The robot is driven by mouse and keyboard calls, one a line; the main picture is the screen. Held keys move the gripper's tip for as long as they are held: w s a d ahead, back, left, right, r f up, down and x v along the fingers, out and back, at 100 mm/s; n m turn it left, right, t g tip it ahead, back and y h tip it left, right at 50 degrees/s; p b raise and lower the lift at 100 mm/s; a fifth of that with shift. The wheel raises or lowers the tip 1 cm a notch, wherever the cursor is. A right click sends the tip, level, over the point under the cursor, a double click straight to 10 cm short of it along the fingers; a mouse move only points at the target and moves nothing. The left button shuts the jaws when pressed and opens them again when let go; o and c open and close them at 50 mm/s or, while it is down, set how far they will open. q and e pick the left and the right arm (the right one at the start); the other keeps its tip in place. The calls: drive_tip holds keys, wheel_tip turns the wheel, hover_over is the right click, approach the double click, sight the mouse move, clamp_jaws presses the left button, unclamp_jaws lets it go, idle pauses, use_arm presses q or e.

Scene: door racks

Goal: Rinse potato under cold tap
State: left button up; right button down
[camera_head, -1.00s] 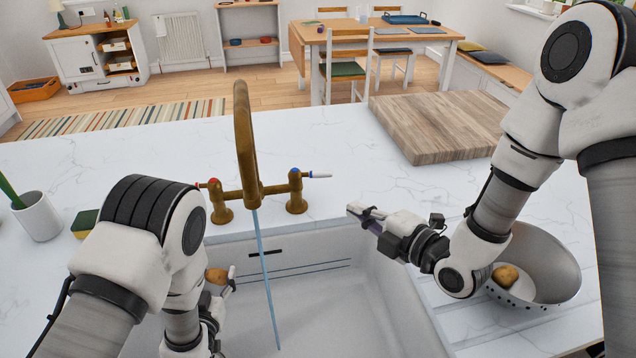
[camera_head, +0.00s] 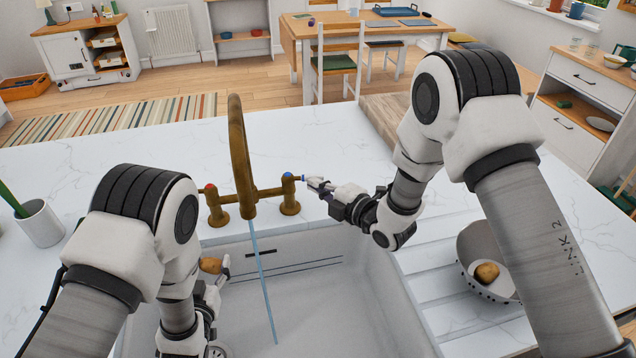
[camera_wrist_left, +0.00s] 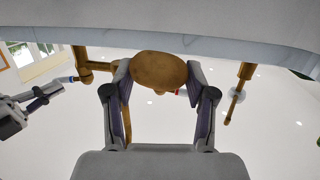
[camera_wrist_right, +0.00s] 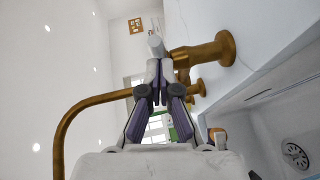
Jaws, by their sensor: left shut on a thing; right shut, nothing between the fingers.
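A brown potato (camera_head: 211,265) is held over the sink's left part by my left gripper (camera_head: 222,275), which is shut on it. The potato also shows between the fingers in the left wrist view (camera_wrist_left: 159,70). The brass tap (camera_head: 240,150) has a thin blue water stream (camera_head: 262,275) falling into the sink, to the right of the potato and apart from it in the head view. My right gripper (camera_head: 314,184) is shut and empty, its tips at the blue-marked cold handle (camera_head: 290,195). The white lever end (camera_wrist_right: 155,45) shows just beyond the fingertips; contact is unclear.
A colander (camera_head: 476,242) with another potato (camera_head: 487,272) stands on the ribbed drainer right of the sink (camera_head: 390,300). A wooden board (camera_head: 385,118) lies behind my right arm. A white cup (camera_head: 40,222) stands at the left. The drain (camera_wrist_right: 295,153) shows in the right wrist view.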

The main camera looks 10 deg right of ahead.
use_arm(q)
drive_tip(key=shift+a, duration=0.1)
use_arm(e)
drive_tip(key=shift+a, duration=0.1)
